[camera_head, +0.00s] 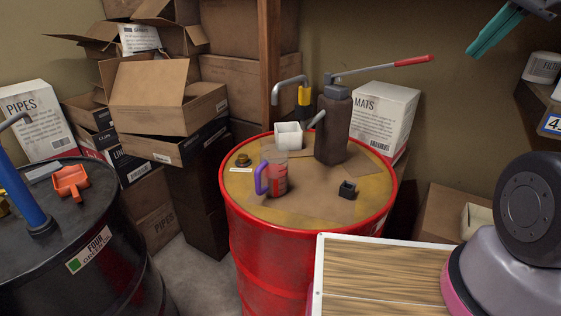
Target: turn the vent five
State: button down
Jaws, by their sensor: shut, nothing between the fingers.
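A red drum (265,258) stands in the middle with a worn yellow-brown top. A small brass cap (242,160) sits near its left rim, beside a small pale label (240,170) too small to read. A small black fitting (347,189) sits on the front right of the top. I cannot tell which of these is vent five. My gripper (474,52) shows as teal fingers at the top right, shut and empty, high up and apart from the drum.
On the red drum stand a dark hand pump (333,130) with a red-tipped lever, a white cup (289,136) and a clear purple-handled jug (277,178). A black drum (95,265) labelled FOUR is at left. Boxes (160,98) crowd behind. A wooden board (375,280) lies in front.

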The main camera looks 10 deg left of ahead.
aim_at(243, 158)
jog(key=j+u, duration=0.75)
